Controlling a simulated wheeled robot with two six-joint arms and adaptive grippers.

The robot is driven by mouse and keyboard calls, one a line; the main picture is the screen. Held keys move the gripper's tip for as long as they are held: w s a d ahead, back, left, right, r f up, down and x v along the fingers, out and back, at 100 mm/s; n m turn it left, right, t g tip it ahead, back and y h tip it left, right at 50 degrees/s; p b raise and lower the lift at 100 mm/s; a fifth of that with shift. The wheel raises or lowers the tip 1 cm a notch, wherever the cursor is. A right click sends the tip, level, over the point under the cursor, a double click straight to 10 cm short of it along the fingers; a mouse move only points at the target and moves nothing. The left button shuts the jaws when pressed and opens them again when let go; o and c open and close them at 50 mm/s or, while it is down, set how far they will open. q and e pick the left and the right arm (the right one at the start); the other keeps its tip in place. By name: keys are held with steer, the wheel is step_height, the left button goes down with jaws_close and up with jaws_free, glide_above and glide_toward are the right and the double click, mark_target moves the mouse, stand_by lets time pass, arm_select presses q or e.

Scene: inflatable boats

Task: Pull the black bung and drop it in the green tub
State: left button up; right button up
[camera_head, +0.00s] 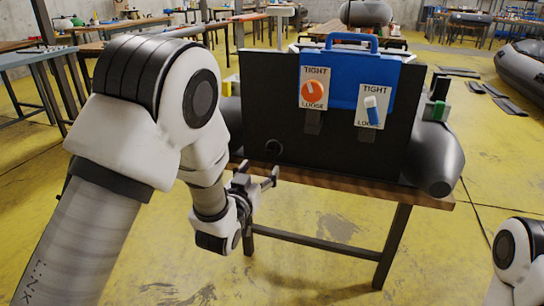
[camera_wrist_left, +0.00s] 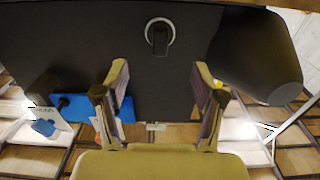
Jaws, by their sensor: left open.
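The black bung (camera_wrist_left: 159,39) sits in a pale ring on the dark upright board in the left wrist view. In the head view a dark round fitting (camera_head: 273,147) shows low on the board's left part. My left gripper (camera_head: 259,176) is just in front of and below it. In the left wrist view the fingers (camera_wrist_left: 160,72) are apart, with nothing between them, and the bung lies beyond their tips, apart from them. I cannot make out a green tub in either view. My right gripper is out of view.
The black board (camera_head: 350,155) stands on a wooden table (camera_head: 320,185), with a dark grey tube (camera_head: 437,160) at its right. Two cards with an orange dial (camera_head: 313,94) and a blue lever (camera_head: 373,110) are on it. A blue case (camera_head: 345,62) is at its top.

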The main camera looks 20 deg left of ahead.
mark_target(269, 156)
arm_select(q)
steer(key=shift+w+d+f, duration=0.1)
steer(key=shift+w+d, duration=0.05)
steer(key=shift+w, duration=4.4)
steer(key=shift+p, duration=0.45)
jaws_close()
steer(key=shift+s, duration=0.2)
steer(key=shift+s, duration=2.85)
